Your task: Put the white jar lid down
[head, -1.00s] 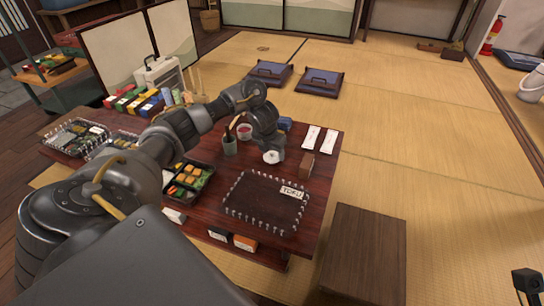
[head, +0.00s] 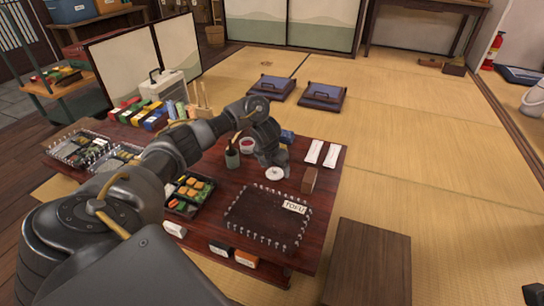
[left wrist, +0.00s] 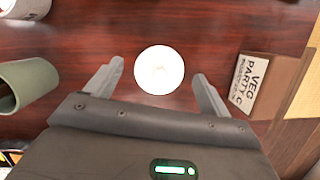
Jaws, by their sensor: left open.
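The white jar lid (head: 275,174) is a small round disc lying flat on the dark wooden table, left of a brown block. In the left wrist view the lid (left wrist: 159,69) sits between the fingertips, with a gap to each finger. My left gripper (left wrist: 157,70) is open and holds nothing. In the head view its fingers are hard to make out just over the lid. Only a dark piece, likely of my right gripper, shows at the bottom right corner of the head view; its fingers are out of sight.
A green cup (head: 232,158) and a red-filled bowl (head: 247,145) stand left of the lid. The brown block (head: 309,180) with a label is close on its right. A tray marked TOFU (head: 238,213) lies in front, a bento box (head: 177,206) left of it.

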